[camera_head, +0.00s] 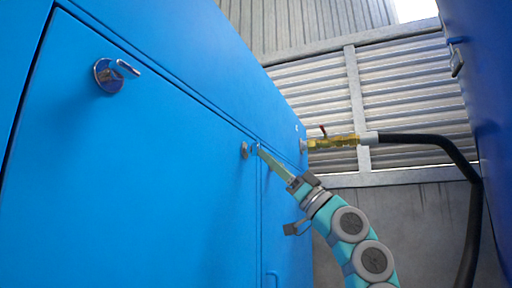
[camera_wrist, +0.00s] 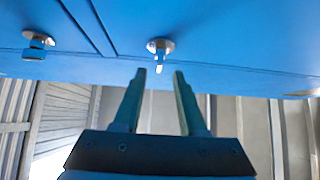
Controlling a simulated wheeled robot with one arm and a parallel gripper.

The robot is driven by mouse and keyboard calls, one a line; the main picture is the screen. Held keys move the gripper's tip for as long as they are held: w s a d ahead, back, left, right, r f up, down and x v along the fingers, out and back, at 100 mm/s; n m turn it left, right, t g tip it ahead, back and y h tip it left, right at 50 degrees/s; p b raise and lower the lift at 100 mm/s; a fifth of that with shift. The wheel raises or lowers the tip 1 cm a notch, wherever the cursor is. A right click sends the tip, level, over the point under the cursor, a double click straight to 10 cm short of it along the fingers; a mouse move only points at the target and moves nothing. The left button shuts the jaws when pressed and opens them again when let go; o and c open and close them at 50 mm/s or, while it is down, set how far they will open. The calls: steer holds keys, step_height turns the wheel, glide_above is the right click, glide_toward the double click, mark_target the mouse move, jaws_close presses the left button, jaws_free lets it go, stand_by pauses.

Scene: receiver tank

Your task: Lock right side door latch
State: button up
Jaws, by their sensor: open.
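A blue cabinet door (camera_head: 150,180) fills the left of the head view. The right latch (camera_head: 245,150), a small round metal plate, sits near the door's upper right edge. A similar left latch (camera_head: 108,76) with a silver handle sits near its upper left corner. My gripper (camera_head: 260,151) is beside the right latch, partly overlapping that area. In the wrist view my gripper (camera_wrist: 160,78) is open and empty. A round latch (camera_wrist: 160,46) with a short silver handle lies just beyond and between the fingertips. Contact cannot be told. Another latch (camera_wrist: 36,44) is at left.
A brass valve (camera_head: 332,142) with a red lever and black hose (camera_head: 430,142) sticks out to the right of the cabinet, close to my arm. A dark blue panel (camera_head: 485,100) stands at the right. A louvred wall (camera_head: 410,90) is behind.

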steer(key=shift+p+x, duration=0.55)
steer(key=shift+x, duration=1.55)
steer(key=shift+c, duration=0.2)
jaws_close()
steer(key=shift+f, duration=0.1)
